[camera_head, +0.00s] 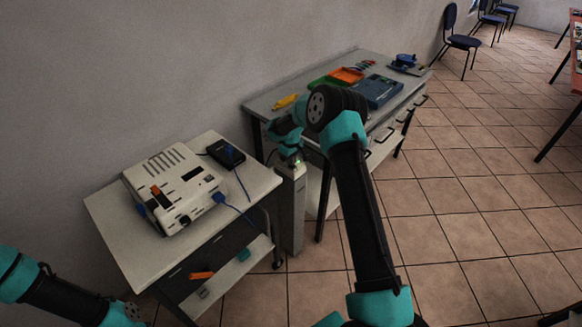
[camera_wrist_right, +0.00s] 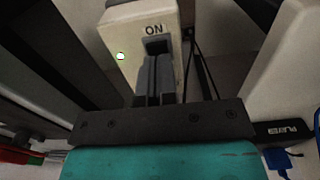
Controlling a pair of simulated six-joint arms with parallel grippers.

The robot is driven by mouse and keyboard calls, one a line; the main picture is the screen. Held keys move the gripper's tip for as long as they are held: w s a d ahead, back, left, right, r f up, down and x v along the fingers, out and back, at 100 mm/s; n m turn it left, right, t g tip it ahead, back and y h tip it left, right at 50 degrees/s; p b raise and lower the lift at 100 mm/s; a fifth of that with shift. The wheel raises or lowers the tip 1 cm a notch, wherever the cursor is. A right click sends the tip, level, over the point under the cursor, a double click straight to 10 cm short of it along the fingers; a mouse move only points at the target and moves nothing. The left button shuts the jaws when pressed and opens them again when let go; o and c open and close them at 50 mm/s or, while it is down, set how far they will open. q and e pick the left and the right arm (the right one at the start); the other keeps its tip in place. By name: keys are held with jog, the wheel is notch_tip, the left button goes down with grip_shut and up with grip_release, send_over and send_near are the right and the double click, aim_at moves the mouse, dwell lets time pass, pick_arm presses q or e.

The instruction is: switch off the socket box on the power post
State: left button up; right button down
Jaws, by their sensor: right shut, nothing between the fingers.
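The power post (camera_head: 292,215) is a slim grey column between the white cart and the long workbench. The socket box at its top (camera_head: 291,170) carries a small lit green lamp. My right gripper (camera_head: 294,159) is shut and empty. In the wrist view its fingertips (camera_wrist_right: 156,62) are right at the lower part of the switch; I cannot tell whether they touch. My left gripper is out of view.
The white cart (camera_head: 105,212) holds a beige device (camera_head: 172,185) with a blue cable (camera_head: 240,211) and a black box (camera_head: 226,153). The workbench (camera_head: 262,101) carries trays and a blue case (camera_head: 377,91).

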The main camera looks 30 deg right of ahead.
jog(key=shift+r, duration=3.45)
